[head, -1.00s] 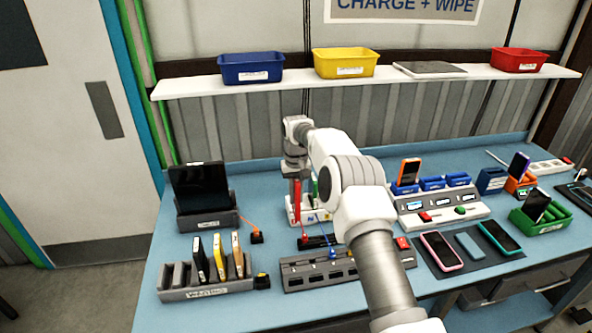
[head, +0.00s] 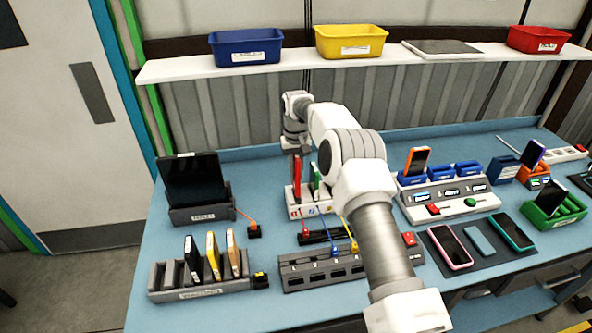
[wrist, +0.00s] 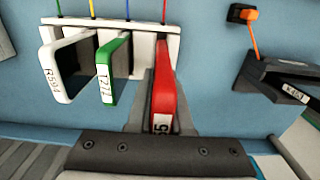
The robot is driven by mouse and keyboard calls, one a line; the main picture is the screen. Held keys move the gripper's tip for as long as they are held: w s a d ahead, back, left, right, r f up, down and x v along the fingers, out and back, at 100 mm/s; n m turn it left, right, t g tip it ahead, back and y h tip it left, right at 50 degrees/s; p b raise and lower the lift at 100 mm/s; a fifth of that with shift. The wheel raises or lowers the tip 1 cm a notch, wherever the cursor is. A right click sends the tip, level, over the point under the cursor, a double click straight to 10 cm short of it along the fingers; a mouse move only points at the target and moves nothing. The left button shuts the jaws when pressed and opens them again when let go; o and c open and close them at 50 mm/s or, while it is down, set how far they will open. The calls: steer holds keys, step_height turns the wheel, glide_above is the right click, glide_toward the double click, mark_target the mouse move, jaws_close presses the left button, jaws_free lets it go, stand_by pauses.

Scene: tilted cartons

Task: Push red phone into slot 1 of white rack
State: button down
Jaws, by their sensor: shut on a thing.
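The red phone (head: 297,172) stands upright at the left end of the white rack (head: 307,209) in the head view, over the slot with the red label. It also shows in the wrist view (wrist: 164,82), its far end meeting the rack (wrist: 148,48). How deep it sits in the slot cannot be told. My gripper (head: 297,149) is above the rack, shut on the red phone's near end; its dark body fills the bottom of the wrist view (wrist: 160,132). A green phone (wrist: 113,68) and a white phone (wrist: 55,72) stand in neighbouring slots.
A grey dock (head: 325,268) with cables lies in front of the rack. A grey holder (head: 201,289) with several phones is front left, and a dark tablet in a stand (head: 202,213) is at left. A control panel (head: 450,205) stands to the right.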

steer(key=shift+f+b, duration=1.4)
steer(key=shift+f, duration=1.1)
steer(key=shift+s+f+b, duration=0.1)
steer(key=shift+f+b, duration=0.4)
steer(key=shift+f, duration=0.1)
stand_by(0.3)
steer(key=c, duration=0.7)
jaws_free()
steer(key=shift+c, duration=0.2)
steer(key=shift+o, duration=0.3)
steer(key=o, duration=0.3)
steer(key=shift+o, duration=0.2)
steer(key=shift+r, duration=0.2)
